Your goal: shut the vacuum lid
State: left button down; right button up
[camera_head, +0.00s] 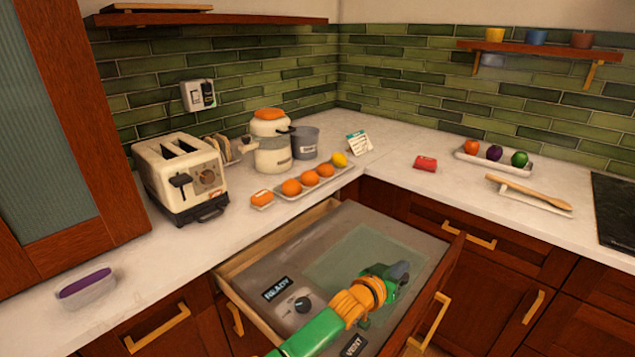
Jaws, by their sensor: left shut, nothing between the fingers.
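The vacuum drawer (270,262) stands pulled out below the counter corner. Its grey top carries a READY label (277,289), a dark knob (303,304) and a VENT label (354,345). The lid, a translucent greenish panel (345,250), shows toward the back and right of the drawer; I cannot tell its exact tilt. My left gripper (402,270) is shut and empty, in front of the panel's right part near the drawer front. Whether it touches the lid is unclear. My forearm hides part of the panel and the drawer. My right gripper is not in view.
A toaster (181,176), a juicer (272,150) and a tray of oranges (332,180) stand on the counter behind the drawer. A lidded container (88,290) lies at left. A spoon (530,192) rests at right. The counter's near right edge is clear.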

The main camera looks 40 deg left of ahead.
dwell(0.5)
pick_arm(q)
notch_tip(320, 180, up, 5)
jog(key=p, duration=0.5)
jog(key=d+f+v, duration=0.1)
jog(key=v, duration=0.9)
